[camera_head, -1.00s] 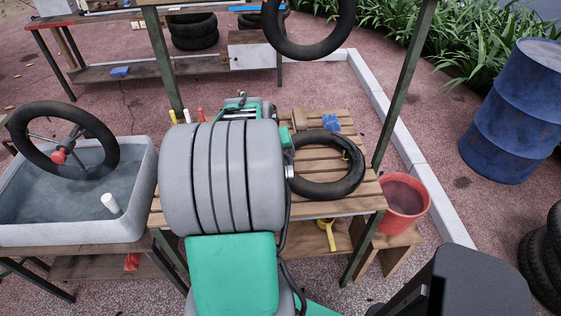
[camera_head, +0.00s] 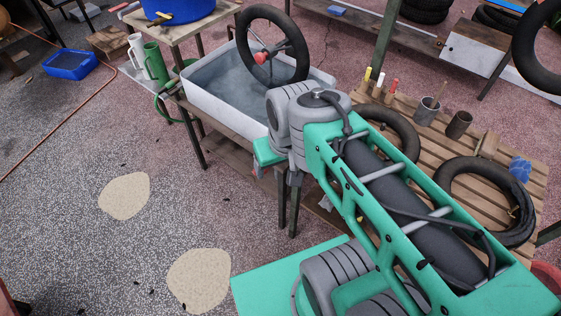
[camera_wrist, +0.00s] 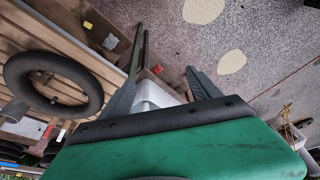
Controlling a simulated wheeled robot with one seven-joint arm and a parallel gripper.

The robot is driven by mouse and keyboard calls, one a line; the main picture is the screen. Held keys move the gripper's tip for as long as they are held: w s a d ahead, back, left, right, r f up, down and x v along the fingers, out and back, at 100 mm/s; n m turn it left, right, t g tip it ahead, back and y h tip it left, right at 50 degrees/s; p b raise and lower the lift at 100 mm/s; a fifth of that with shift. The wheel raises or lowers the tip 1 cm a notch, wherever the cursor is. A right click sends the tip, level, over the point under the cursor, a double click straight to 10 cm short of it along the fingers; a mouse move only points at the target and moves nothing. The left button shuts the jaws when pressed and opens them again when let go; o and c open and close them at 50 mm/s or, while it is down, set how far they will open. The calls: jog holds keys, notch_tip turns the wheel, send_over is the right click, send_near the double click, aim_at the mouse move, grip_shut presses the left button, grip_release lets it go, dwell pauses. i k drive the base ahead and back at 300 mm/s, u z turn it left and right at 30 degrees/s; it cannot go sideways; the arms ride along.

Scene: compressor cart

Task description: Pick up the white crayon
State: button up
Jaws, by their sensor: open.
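The white crayon (camera_head: 380,81) stands upright on the slatted wooden bench (camera_head: 455,130) in the head view. It is between a yellow crayon (camera_head: 368,75) and a red crayon (camera_head: 394,86), behind an inner tube. My gripper (camera_wrist: 166,50) is open in the wrist view, with a grey-white tub wall and the ground beyond its fingers and no crayon between them. In the head view my arm's end is in front of the water tub, left of and nearer than the crayons.
The water tub (camera_head: 225,88) with a steering-wheel-like ring stands left of the bench. A post (camera_head: 387,40) rises behind the crayons. The ground at left is mostly open.

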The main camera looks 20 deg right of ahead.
aim_at(380, 82)
jog(key=u, duration=0.25)
jog(key=i, duration=0.15)
jog(key=z, duration=1.7)
